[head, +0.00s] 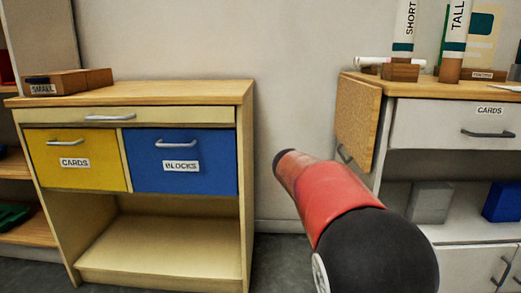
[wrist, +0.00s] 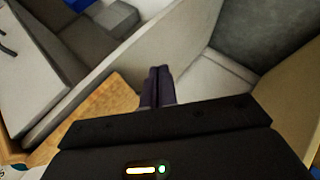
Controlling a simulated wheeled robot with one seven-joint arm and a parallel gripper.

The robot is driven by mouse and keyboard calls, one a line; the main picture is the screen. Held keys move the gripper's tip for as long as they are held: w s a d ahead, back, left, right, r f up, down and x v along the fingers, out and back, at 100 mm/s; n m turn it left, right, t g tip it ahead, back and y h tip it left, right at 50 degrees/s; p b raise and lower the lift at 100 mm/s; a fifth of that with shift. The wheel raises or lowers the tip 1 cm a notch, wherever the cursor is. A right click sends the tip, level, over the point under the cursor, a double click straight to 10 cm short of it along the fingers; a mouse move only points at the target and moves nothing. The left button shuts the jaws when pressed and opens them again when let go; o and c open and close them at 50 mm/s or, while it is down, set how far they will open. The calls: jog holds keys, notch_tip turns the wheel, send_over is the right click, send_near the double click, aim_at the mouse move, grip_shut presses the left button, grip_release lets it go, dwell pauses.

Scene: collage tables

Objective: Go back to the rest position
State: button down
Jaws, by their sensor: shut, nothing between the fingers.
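My gripper (wrist: 157,85) shows in the wrist view with its two dark fingers pressed together and nothing between them. In the head view my arm, red and black, reaches up from the lower right into the gap between the two cabinets. The fingers cannot be made out in the head view.
A wooden cabinet (head: 160,98) with yellow (head: 85,150) and blue (head: 190,178) drawers stands left. A white cabinet (head: 430,130) stands right, with a brown board (head: 357,122) on its side close to my arm. The gap between them is free.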

jog(key=s+a+f+m+y, duration=0.1)
jog(key=s+f+y, duration=0.15)
jog(key=s, duration=0.95)
jog(key=s+a+f+m+y, duration=0.1)
jog(key=s+a+f+y, duration=0.15)
jog(key=s, duration=0.95)
jog(key=s+f+m+y, duration=0.1)
jog(key=s+f+y, duration=0.15)
jog(key=s, duration=0.95)
notch_tip(320, 180, up, 13)
jog(key=p, duration=1.2)
jog(key=shift+w+a+r+g+y, duration=0.2)
jog(key=shift+g+y, duration=0.1)
jog(key=shift+y, duration=0.15)
